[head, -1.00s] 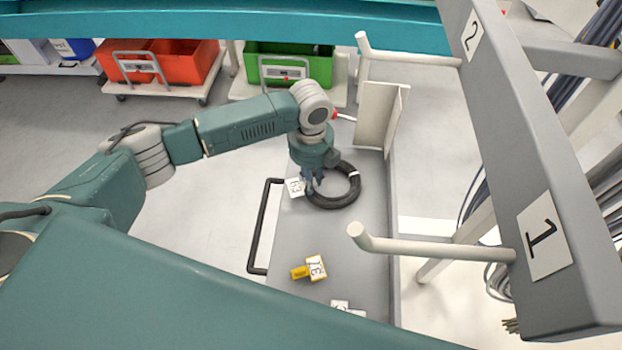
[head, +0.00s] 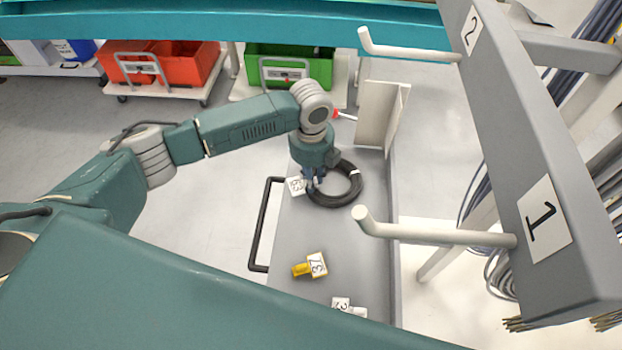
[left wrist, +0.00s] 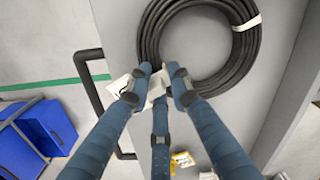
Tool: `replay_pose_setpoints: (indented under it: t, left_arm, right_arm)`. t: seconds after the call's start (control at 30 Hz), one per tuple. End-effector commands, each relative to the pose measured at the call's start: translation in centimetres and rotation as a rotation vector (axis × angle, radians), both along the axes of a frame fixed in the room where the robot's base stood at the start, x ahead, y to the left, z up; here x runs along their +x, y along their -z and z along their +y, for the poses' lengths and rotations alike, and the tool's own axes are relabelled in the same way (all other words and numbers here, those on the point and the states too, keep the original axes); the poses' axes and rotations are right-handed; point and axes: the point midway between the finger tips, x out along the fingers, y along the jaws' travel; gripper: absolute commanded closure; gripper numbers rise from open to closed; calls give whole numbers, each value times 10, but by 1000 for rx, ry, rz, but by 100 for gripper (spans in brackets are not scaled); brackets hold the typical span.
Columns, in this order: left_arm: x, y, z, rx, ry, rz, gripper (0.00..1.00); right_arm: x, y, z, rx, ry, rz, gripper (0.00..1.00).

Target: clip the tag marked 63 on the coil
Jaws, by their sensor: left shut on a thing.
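The black coil (head: 357,187) lies flat on the grey cart top, with a white band on its far right side; it also shows in the left wrist view (left wrist: 246,60). My left gripper (head: 313,183) points down at the coil's left edge. In the left wrist view its fingers (left wrist: 160,88) are shut on the white tag marked 63 (head: 296,186). The tag's plate (left wrist: 124,86) sticks out to the left of the fingers, beside the coil's near edge. The fingers hide where tag and coil meet, so I cannot tell whether it is clipped on. My right gripper is out of view.
A yellow-clipped tag marked 37 (head: 317,265) and another white tag (head: 341,304), partly hidden, lie nearer on the cart. A black handle (head: 262,225) runs along the cart's left side. A white panel (head: 377,115) stands behind the coil. Rack pegs (head: 430,236) jut in from the right.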

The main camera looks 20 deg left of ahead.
Motion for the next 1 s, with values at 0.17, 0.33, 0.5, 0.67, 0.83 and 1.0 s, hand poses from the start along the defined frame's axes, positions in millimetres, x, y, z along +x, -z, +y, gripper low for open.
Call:
replay_pose_setpoints:
  t: [0.17,0.33,0.5,0.67,0.83,1.0]
  left_arm:
    - [-11,21,1,8,-1,24,100]
    - [-11,22,1,8,-1,24,100]
    - [-11,22,1,8,0,22,76]
    - [-12,23,0,7,0,24,58]
    - [-12,22,0,6,1,26,58]
    - [-12,21,0,6,2,26,58]
  right_arm:
    - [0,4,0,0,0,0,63]
    - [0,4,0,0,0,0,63]
    - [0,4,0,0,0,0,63]
    - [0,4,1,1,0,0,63]
    - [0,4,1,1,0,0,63]
    - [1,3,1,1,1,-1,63]
